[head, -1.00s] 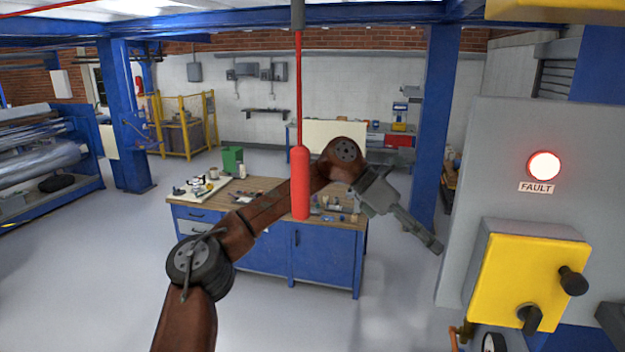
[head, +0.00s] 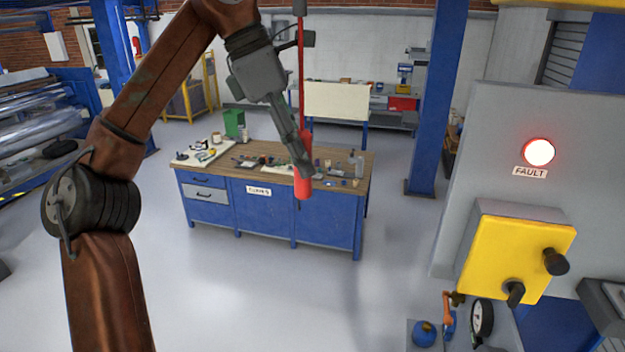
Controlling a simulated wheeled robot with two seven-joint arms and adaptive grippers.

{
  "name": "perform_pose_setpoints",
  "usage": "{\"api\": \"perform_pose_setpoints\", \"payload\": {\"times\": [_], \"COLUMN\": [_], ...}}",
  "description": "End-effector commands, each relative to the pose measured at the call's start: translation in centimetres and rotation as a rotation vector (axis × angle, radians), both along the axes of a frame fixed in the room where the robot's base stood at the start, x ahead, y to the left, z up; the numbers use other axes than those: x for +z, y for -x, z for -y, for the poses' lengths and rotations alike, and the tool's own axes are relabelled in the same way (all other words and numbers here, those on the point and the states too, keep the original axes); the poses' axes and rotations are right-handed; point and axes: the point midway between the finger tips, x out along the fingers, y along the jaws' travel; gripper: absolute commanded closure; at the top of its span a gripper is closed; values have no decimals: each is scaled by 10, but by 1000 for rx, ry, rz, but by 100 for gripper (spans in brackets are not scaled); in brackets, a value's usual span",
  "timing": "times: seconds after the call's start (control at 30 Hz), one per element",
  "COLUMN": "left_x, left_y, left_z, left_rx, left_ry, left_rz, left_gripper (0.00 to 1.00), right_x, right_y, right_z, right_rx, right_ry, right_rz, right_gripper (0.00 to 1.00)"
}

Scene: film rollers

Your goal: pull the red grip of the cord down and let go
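The red cord (head: 301,70) hangs down near the middle of the head view, and its red grip (head: 303,188) is at its lower end. My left gripper (head: 304,165) points down and overlaps the grip, hiding part of its middle and upper length. The grip's bottom end shows below the fingertips, and a little red shows above them. The fingers look close together from this side. I cannot tell whether they are around the grip or only in front of it. My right gripper is not in view.
A blue workbench (head: 265,213) with a wooden top and small items stands behind the grip. At right is a grey panel (head: 590,180) with a lit red FAULT lamp (head: 539,151) and a yellow box (head: 515,250). A blue post (head: 437,100) stands behind. Floor around the bench is clear.

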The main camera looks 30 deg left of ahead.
Motion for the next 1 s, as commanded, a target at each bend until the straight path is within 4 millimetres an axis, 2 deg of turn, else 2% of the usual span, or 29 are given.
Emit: {"api": "perform_pose_setpoints", "payload": {"times": [0.3,0.5,0.87,1.0], "left_x": [-34,-50,-56,-56], "left_y": [-8,-12,-14,-14], "left_z": [10,16,18,18], "left_rx": [1,2,3,3], "left_ry": [2,2,3,3], "left_rz": [0,4,4,4], "left_gripper": [61,61,61,69], "right_x": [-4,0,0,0], "right_y": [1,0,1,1], "right_z": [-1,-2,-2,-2], "right_rx": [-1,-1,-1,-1], "right_ry": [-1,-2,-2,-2], "right_rz": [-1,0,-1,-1], "right_gripper": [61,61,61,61]}}
